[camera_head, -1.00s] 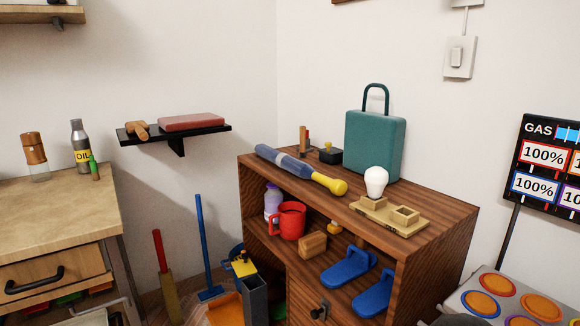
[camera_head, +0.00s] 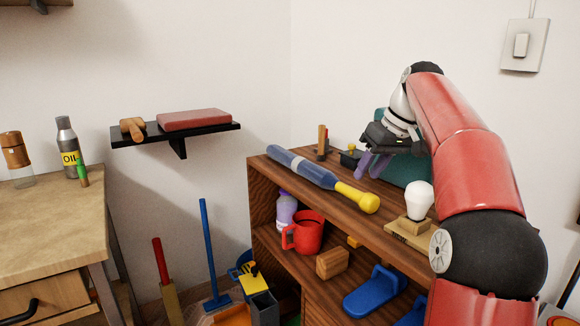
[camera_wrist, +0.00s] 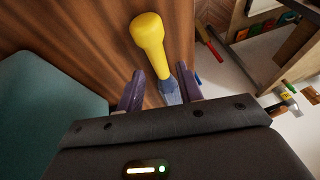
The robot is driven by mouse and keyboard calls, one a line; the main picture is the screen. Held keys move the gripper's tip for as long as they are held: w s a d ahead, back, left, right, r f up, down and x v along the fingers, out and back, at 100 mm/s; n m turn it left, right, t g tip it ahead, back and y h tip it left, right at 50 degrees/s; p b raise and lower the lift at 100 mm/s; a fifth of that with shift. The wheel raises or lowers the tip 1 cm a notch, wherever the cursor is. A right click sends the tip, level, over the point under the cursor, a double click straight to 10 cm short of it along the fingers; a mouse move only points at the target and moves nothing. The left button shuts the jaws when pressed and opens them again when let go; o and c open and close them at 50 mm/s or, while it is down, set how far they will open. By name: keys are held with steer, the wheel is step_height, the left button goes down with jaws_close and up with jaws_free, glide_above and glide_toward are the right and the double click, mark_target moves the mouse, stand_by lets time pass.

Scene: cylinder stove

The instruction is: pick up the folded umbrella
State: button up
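The folded umbrella (camera_head: 302,168) lies on the wooden cabinet's top, blue-grey with a pale band and a yellow handle (camera_head: 357,197) pointing right and toward the front. My gripper (camera_head: 370,168) is above the cabinet top, behind and above the handle end, with its purple fingers pointing down. In the wrist view my gripper (camera_wrist: 158,88) is open and empty. There the yellow handle (camera_wrist: 148,35) and part of the blue shaft (camera_wrist: 170,92) show between and beyond the fingers. My gripper's body hides the rest of the umbrella in that view.
The teal case (camera_head: 408,172) stands close behind my gripper, mostly hidden by my arm; it fills the left of the wrist view (camera_wrist: 45,100). A white bulb (camera_head: 419,198) on a stand is right of the handle. Small items, including a black-and-yellow one (camera_head: 350,156), stand behind the umbrella.

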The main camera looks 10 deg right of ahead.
mark_target(354, 190)
steer(key=shift+w+f, duration=0.25)
steer(key=x, duration=0.2)
steer(key=b+x, duration=0.1)
steer(key=x, duration=0.1)
steer(key=b+x, duration=0.1)
steer(key=x, duration=0.2)
steer(key=shift+w, duration=0.4)
steer(key=shift+r, duration=0.1)
jaws_close()
steer(key=shift+r, duration=0.1)
